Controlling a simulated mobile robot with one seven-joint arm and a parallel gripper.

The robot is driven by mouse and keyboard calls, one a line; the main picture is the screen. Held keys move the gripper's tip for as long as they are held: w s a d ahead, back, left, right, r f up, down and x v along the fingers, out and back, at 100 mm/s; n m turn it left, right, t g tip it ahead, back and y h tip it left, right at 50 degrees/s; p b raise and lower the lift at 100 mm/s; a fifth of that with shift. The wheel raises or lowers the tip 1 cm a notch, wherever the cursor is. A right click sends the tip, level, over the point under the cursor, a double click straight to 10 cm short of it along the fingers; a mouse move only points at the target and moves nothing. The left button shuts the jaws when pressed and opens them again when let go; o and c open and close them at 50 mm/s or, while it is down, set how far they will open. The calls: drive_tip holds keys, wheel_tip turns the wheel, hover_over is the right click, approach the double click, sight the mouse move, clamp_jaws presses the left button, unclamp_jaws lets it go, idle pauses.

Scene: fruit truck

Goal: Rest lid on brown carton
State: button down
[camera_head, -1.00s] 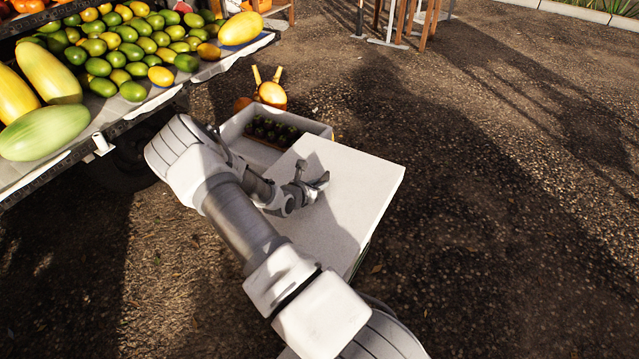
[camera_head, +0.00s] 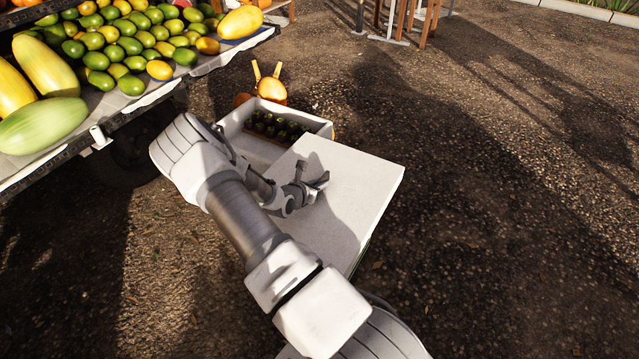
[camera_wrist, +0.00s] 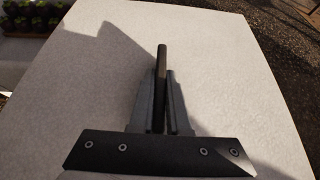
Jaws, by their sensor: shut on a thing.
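The lid (camera_head: 365,190) is a broad white, flat panel in front of the open white box. It also fills most of the wrist view (camera_wrist: 225,65). My gripper (camera_head: 322,181) is over the lid's left-middle part, low above its top face. In the wrist view my gripper (camera_wrist: 161,78) is shut on a narrow dark bar, which looks like the lid's handle.
The open white box (camera_head: 312,125) adjoins the lid's far edge. A fruit stall (camera_head: 215,65) with mangoes and melons stands at the upper left, close to my arm. An orange object (camera_head: 271,90) is behind the box. The ground to the right (camera_head: 500,210) is clear.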

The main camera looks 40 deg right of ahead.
drive_tip(key=shift+f, duration=0.1)
idle(0.7)
drive_tip(key=c, duration=0.8)
unclamp_jaws()
drive_tip(key=p+v, duration=0.5)
drive_tip(key=v, duration=1.2)
drive_tip(key=shift+a+p, duration=0.2)
drive_tip(key=shift+p, duration=0.1)
